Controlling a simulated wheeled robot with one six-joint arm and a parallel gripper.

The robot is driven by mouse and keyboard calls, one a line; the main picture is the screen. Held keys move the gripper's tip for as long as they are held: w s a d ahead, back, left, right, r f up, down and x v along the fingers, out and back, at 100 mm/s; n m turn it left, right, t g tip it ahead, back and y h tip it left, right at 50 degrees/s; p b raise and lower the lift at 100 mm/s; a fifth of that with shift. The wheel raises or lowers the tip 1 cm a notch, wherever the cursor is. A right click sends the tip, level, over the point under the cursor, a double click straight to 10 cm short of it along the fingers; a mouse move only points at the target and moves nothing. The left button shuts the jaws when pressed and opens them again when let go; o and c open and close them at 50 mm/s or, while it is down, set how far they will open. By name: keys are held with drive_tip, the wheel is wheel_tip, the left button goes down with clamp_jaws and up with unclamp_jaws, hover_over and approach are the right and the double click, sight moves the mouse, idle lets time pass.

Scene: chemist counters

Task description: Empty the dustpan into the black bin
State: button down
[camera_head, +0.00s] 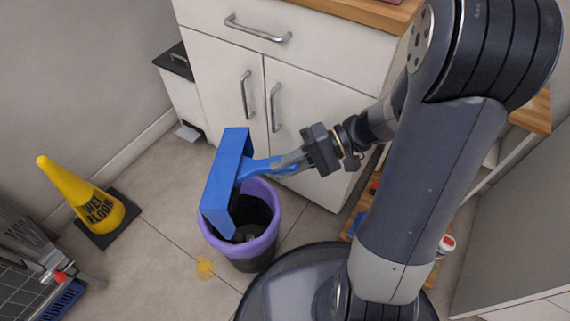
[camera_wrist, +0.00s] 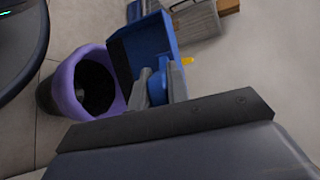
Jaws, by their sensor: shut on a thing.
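My gripper (camera_head: 290,161) is shut on the handle of the blue dustpan (camera_head: 227,172). The dustpan is tipped steeply, its pan standing on edge over the left part of the bin's mouth. The bin (camera_head: 252,258) is black with a purple rim and stands on the floor below. Dark grey lumps (camera_head: 246,232) show inside it. In the wrist view, my gripper (camera_wrist: 158,80) holds the dustpan (camera_wrist: 147,42) beside the purple-rimmed bin (camera_wrist: 88,55). I cannot tell whether anything is left in the pan.
A white cabinet (camera_head: 300,75) with a drawer and doors stands behind the bin. A yellow wet-floor cone (camera_head: 95,203) stands at left. A yellow patch (camera_head: 204,267) lies on the floor left of the bin. A grey wire-like rack (camera_head: 30,255) is at the lower left.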

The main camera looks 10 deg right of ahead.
idle(0.5)
drive_tip(key=shift+r+h+p, duration=0.4)
drive_tip(key=shift+r+p, duration=0.25)
drive_tip(key=shift+p, duration=0.45)
drive_tip(key=r+h+p, duration=0.1)
drive_tip(key=h+p, duration=0.1)
drive_tip(key=p, duration=0.3)
drive_tip(key=shift+a+r+m, duration=0.1)
drive_tip(key=shift+r+m, duration=0.2)
drive_tip(key=shift+m, duration=0.1)
wheel_tip(320, 180, up, 3)
drive_tip(key=m+g+h+p, duration=0.1)
drive_tip(key=h+p, duration=0.4)
drive_tip(key=p, duration=0.5)
drive_tip(key=shift+r+h, duration=0.1)
drive_tip(key=shift+h, duration=0.2)
drive_tip(key=shift+m+h+p, duration=0.3)
drive_tip(key=shift+h+p, duration=0.3)
drive_tip(key=shift+p, duration=0.6)
